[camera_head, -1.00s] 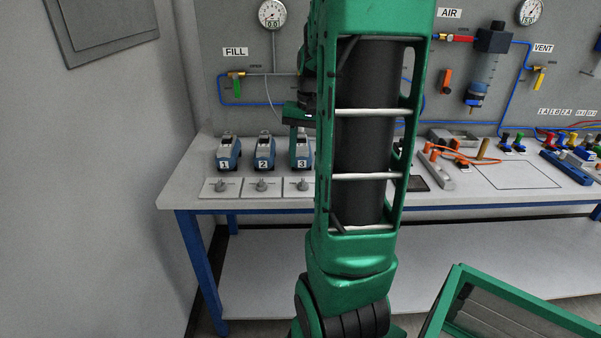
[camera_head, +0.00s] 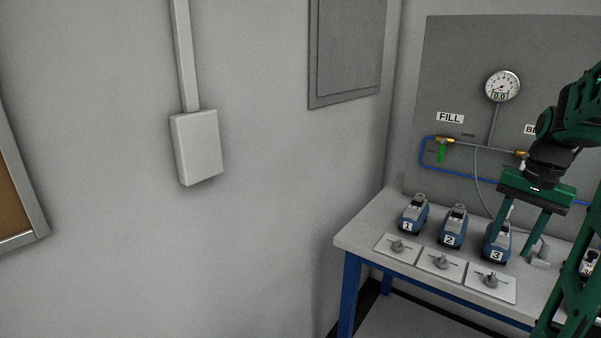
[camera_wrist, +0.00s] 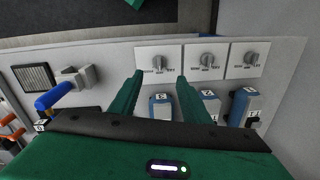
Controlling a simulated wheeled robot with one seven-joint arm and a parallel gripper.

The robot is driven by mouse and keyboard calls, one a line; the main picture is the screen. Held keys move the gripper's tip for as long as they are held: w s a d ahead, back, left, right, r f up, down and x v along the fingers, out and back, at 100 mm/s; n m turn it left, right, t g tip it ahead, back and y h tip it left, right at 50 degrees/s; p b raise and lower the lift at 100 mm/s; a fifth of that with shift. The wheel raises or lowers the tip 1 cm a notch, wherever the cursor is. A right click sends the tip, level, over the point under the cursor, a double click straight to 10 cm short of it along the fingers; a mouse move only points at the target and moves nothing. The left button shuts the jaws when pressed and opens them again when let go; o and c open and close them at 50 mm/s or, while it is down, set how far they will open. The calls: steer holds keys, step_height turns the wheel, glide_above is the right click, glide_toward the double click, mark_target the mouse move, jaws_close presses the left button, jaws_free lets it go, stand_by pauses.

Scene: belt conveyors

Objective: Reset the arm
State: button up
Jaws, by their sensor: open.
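My gripper (camera_head: 514,240) is dark green and points down over the bench near unit 3, with its two fingers apart and nothing between them. In the wrist view, my gripper (camera_wrist: 160,78) also shows open, its fingertips by the switch plate in front of unit 3 (camera_wrist: 161,106). My arm rises at the right edge of the head view, partly cut off.
The bench (camera_head: 362,232) carries blue-grey units 1 (camera_head: 414,214), 2 (camera_head: 453,228) and 3 (camera_head: 497,243), with knob plates (camera_head: 397,248) in front. A wall panel with a gauge (camera_head: 502,86) stands behind. A blue-handled part (camera_wrist: 55,96) lies beside them.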

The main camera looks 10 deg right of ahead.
steer(key=s+a+f+n, duration=0.2)
steer(key=s+a+n, duration=0.1)
steer(key=s+a, duration=0.3)
steer(key=s+a+f+n, duration=0.2)
steer(key=s+a, duration=0.5)
steer(key=a, duration=0.4)
steer(key=shift+a+f+n+g, duration=0.3)
steer(key=shift+f+n, duration=0.1)
steer(key=shift+f, duration=0.45)
